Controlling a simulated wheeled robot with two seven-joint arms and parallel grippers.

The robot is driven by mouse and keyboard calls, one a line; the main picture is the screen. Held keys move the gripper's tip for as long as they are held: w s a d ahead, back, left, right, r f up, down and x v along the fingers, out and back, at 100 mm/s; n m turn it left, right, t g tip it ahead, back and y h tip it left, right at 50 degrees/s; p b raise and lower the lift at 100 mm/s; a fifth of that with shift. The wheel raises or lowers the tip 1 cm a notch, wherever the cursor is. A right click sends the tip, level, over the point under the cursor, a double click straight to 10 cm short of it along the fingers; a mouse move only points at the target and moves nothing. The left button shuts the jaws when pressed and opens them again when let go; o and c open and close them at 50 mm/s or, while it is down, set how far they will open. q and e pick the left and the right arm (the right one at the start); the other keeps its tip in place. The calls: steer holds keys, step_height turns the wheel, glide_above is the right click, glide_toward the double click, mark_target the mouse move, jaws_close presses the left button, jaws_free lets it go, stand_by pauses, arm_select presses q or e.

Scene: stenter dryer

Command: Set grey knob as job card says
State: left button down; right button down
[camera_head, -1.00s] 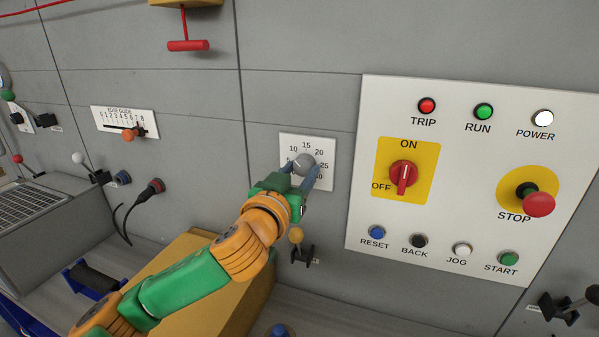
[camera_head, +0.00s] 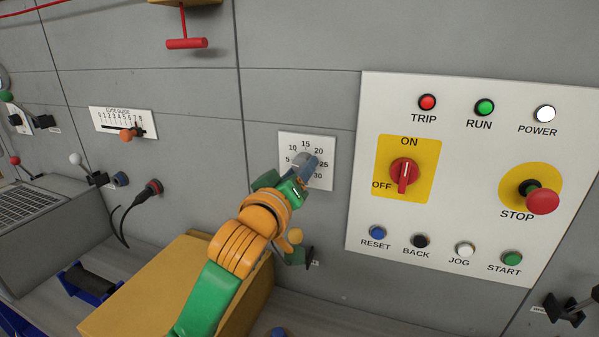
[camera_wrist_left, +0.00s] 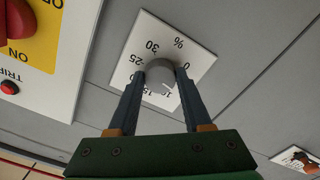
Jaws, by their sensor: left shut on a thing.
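The grey knob (camera_head: 299,160) sits on a white dial plate (camera_head: 325,176) with numbers up to 30, left of the control panel. My left gripper (camera_head: 303,168) is shut on the knob, and its fingers and wrist hide part of the dial. In the left wrist view the left gripper (camera_wrist_left: 160,78) has one finger on each side of the grey knob (camera_wrist_left: 159,70). The dial plate (camera_wrist_left: 205,55) appears turned there, with a % sign. I cannot read the knob's setting for sure. No job card is recognisable. My right gripper is not in view.
The white panel (camera_head: 465,100) on the right holds lamps, a red rotary switch (camera_head: 404,173), a red stop button (camera_head: 541,201) and a row of small buttons. A yellow-knobbed lever (camera_head: 295,237) stands close below my gripper. A yellow box (camera_head: 140,298) lies below.

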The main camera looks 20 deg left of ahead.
arm_select(q)
steer(key=shift+n, duration=0.8)
steer(key=shift+c, duration=1.7)
jaws_free()
steer(key=shift+s, duration=0.1)
steer(key=s+b, duration=0.1)
steer(key=s, duration=0.6)
steer(key=shift+a+b, duration=0.15)
steer(key=shift+b, duration=0.25)
